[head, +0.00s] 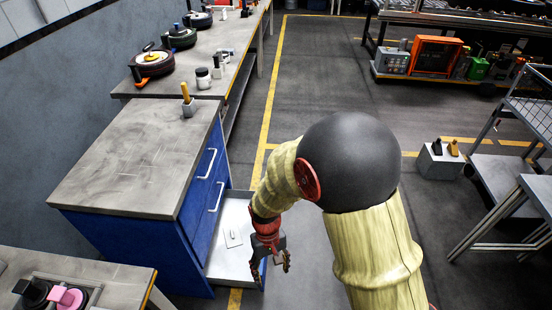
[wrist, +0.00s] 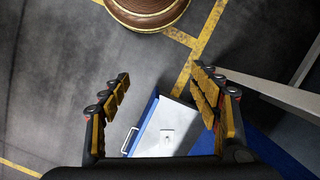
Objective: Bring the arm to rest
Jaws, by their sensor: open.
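My arm is bent, its forearm reaching down to the left, in the head view. My gripper (head: 273,266) points down beside the open lower drawer (head: 233,218) of the blue cabinet (head: 183,238). In the wrist view my gripper (wrist: 163,92) has its two fingers wide apart with nothing between them. The pale drawer (wrist: 150,143) shows below and between the fingers. A small light plate-like item (wrist: 167,134) lies in it. I cannot tell how high the gripper is above the drawer.
A workbench (head: 226,40) with discs and jars stands beyond the cabinet. Another bench (head: 105,275) is at the lower left. A metal cart (head: 500,185) and a grey block (head: 440,162) stand at right. Floor between is clear.

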